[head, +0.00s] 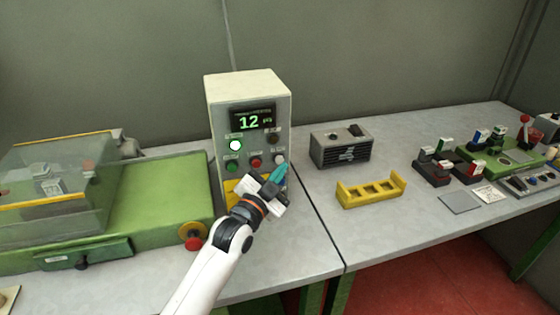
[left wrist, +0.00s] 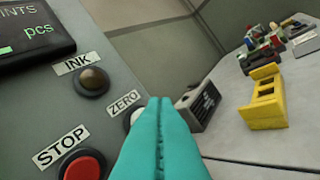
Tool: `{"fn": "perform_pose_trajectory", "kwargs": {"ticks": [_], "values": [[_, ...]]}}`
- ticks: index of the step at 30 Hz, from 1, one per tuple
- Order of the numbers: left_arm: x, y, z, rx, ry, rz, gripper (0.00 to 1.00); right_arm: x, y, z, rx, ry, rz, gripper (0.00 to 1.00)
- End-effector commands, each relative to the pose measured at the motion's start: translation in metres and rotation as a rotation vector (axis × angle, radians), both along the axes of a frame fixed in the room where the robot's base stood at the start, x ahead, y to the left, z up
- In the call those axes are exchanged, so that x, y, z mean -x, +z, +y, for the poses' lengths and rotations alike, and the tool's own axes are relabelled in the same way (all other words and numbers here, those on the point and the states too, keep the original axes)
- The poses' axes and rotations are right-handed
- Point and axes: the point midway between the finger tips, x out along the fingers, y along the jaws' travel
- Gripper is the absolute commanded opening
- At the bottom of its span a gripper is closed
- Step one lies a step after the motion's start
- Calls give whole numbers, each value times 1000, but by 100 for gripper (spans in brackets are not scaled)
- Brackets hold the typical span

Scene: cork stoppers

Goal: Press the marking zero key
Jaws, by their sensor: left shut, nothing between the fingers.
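The control box (head: 222,105) stands on the table with a lit display (head: 255,121) reading 12. Its zero key (head: 279,160) is a pale button at the right of the lower row. In the left wrist view the zero key (left wrist: 129,119) shows under its ZERO label and is partly hidden by my fingers. My left gripper (head: 281,172) is shut and empty, its teal fingertips (left wrist: 160,103) just in front of and beside the zero key. I cannot tell whether they touch it. My right gripper is not in view.
A red stop button (head: 256,162), a green button (head: 232,166) and a dark ink button (left wrist: 92,82) sit close by. A green machine (head: 165,195) stands at left. A grey block (head: 340,152) and a yellow rack (head: 370,190) stand at right.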

Motion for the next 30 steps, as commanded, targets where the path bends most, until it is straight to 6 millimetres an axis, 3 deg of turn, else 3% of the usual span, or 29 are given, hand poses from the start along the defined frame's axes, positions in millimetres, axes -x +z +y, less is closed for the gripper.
{"fn": "perform_pose_trajectory", "kwargs": {"ticks": [30], "values": [[-8, 0, 3, 0, 0, 0, 0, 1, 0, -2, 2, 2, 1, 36]]}}
